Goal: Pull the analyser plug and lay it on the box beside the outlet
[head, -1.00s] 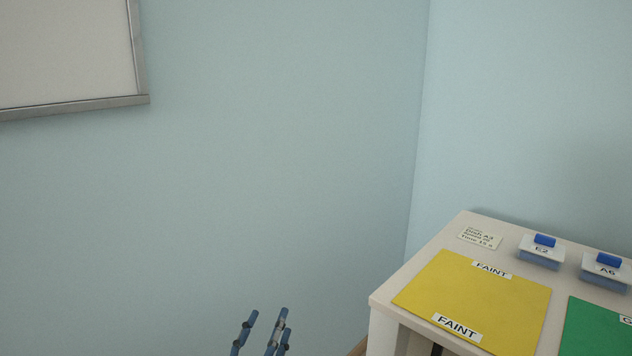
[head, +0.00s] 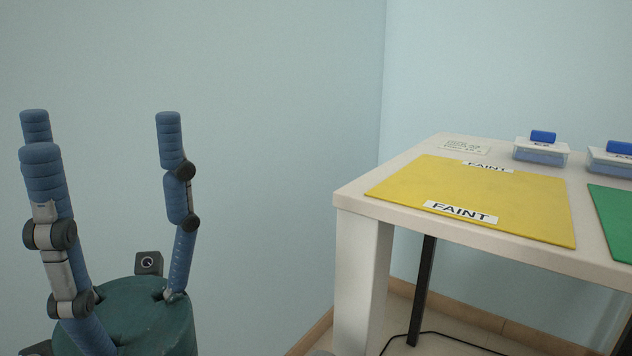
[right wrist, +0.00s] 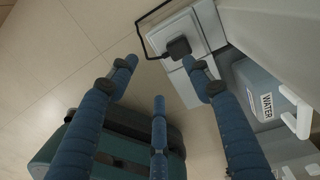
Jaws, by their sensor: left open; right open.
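The black plug (right wrist: 178,47) sits on a white outlet block (right wrist: 158,40) in the right wrist view, with its black cable (right wrist: 141,33) looping off to the left. A white surface (right wrist: 187,90) lies just below the plug; I cannot tell whether it is the box. My right gripper (right wrist: 160,78) is open and empty, its blue fingers spread below the plug, the right fingertip close to it. I cannot tell whether they touch. My left gripper (head: 103,130) is open and empty, pointing up left of the table in the head view.
A white table (head: 352,205) bears a yellow FAINT mat (head: 480,195), a green mat (head: 612,215) and blue-lidded dishes (head: 541,150). A cable (head: 450,337) lies on the floor beneath. A container labelled WATER (right wrist: 262,85) stands right of the plug. Floor (right wrist: 50,50) at left is clear.

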